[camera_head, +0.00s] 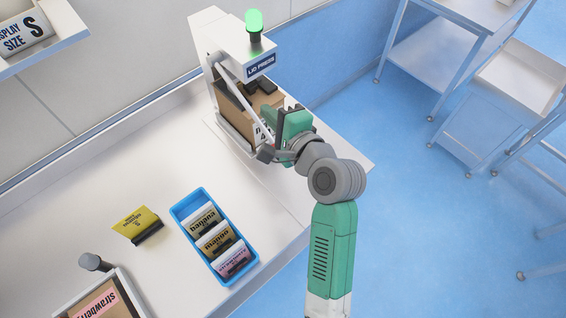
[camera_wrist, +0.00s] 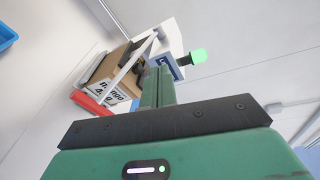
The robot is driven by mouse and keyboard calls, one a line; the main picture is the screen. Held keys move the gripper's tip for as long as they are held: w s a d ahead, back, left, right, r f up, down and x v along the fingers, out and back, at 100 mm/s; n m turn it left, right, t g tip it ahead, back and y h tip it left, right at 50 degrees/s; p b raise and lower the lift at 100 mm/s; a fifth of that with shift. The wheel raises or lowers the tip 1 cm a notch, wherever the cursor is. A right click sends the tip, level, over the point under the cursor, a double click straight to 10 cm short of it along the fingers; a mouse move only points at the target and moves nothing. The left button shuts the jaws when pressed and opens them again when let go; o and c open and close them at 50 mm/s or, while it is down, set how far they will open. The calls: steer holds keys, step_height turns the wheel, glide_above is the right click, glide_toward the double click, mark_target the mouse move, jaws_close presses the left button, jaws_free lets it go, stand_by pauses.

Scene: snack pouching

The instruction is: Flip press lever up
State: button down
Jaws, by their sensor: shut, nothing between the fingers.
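The lid press (camera_head: 262,66) stands at the back of the counter with a lit green lamp on top. It also shows in the wrist view (camera_wrist: 168,66). A white bar, which looks like its lever (camera_head: 235,96), slants down across the front of a cardboard box (camera_head: 232,105) in the press. In the wrist view the lever (camera_wrist: 133,58) crosses the box (camera_wrist: 117,80). My gripper (camera_head: 269,120) is shut and empty, close beside the box and the lever's lower end. I cannot tell whether it touches the lever. In the wrist view its fingers (camera_wrist: 158,78) are together.
A blue tray (camera_head: 186,203) with several labelled pouches lies on the counter (camera_head: 120,190). A yellow card (camera_head: 134,223) stands left of it, and a strawberry-labelled bin (camera_head: 97,303) is at the front. A display-size shelf (camera_head: 42,52) is upper left. Carts stand at right.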

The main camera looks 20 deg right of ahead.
steer(key=s+d+f+m+b, duration=0.2)
steer(key=f+m, duration=0.4)
steer(key=f, duration=0.6)
steer(key=s+d+f+m+g+y+b, duration=0.1)
steer(key=d+f+m, duration=0.4)
steer(key=f, duration=0.7)
steer(key=s+m+b, duration=0.1)
steer(key=s+m, duration=0.1)
steer(key=shift+s+f+m+y, duration=0.3)
steer(key=shift+w, duration=0.1)
steer(key=b+x, duration=0.2)
steer(key=x, duration=0.8)
steer(key=shift+s+d+r+p, duration=0.15)
steer(key=shift+r+p, duration=0.25)
steer(key=shift+r, duration=0.6)
steer(key=shift+s+r+p, duration=0.1)
steer(key=shift+r+p, duration=0.25)
steer(key=shift+r, duration=0.6)
steer(key=shift+r, duration=0.1)
